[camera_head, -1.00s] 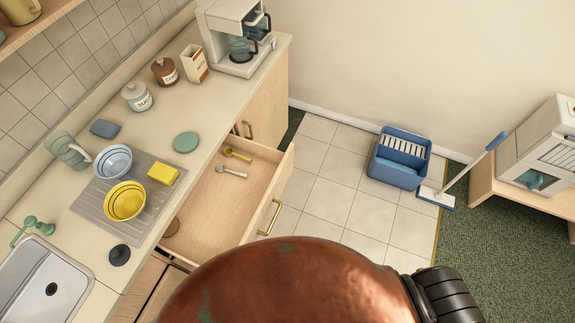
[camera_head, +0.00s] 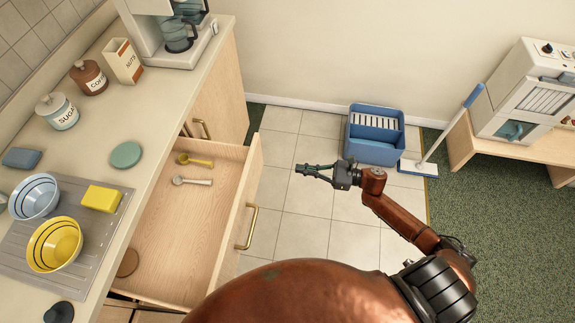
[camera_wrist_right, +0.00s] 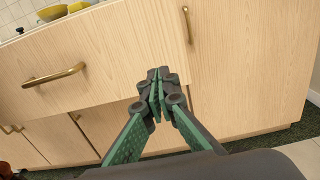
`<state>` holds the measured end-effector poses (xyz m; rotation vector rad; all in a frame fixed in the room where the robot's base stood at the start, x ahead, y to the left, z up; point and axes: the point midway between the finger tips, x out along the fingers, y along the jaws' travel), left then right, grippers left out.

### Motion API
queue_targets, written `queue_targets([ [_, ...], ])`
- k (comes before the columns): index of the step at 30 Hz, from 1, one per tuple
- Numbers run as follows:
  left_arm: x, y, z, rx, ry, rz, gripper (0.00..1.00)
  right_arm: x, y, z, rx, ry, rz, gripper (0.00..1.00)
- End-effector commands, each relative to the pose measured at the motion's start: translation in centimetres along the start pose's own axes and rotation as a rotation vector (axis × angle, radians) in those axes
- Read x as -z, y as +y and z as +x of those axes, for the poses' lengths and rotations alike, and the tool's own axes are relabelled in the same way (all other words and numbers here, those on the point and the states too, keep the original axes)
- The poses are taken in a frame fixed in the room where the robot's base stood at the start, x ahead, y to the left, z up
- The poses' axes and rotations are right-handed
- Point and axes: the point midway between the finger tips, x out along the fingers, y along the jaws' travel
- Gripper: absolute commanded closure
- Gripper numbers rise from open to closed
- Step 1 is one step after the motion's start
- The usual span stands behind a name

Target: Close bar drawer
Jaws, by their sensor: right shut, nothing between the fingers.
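The bar drawer (camera_head: 178,235) is pulled open from the counter, with its front panel and brass handle (camera_head: 247,228) facing right in the head view. A yellow spoon (camera_head: 194,160) and a grey spoon (camera_head: 191,181) lie inside it. My right gripper (camera_head: 300,170) is to the right of the drawer front, over the tiled floor, shut and empty. In the right wrist view the shut fingers (camera_wrist_right: 157,75) point towards the wooden fronts, with the drawer handle (camera_wrist_right: 54,75) to their left. My left gripper is not seen.
The counter (camera_head: 160,100) holds a coffee maker (camera_head: 165,30), jars, a green disc, bowls and a yellow sponge. Tiles right of the drawer are clear.

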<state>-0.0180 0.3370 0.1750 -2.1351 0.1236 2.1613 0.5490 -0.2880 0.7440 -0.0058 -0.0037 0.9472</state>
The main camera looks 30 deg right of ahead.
Motion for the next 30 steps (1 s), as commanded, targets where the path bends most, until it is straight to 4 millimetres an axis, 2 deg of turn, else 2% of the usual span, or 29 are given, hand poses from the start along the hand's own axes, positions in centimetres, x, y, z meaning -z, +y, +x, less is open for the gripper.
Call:
queue_targets([
  [12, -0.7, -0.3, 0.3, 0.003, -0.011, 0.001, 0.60, 0.0, -0.1, 8.3, 0.001, -0.002, 0.004, 1.00],
  [18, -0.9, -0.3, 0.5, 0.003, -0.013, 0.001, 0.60, 0.0, -0.1, 11.3, 0.003, -0.001, 0.006, 1.00],
  [24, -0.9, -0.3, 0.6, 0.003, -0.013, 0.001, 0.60, 0.1, -0.1, 12.7, 0.004, 0.000, 0.006, 1.00],
  [30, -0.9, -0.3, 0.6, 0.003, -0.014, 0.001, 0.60, 0.1, -0.1, 12.8, 0.005, 0.000, 0.006, 1.00],
])
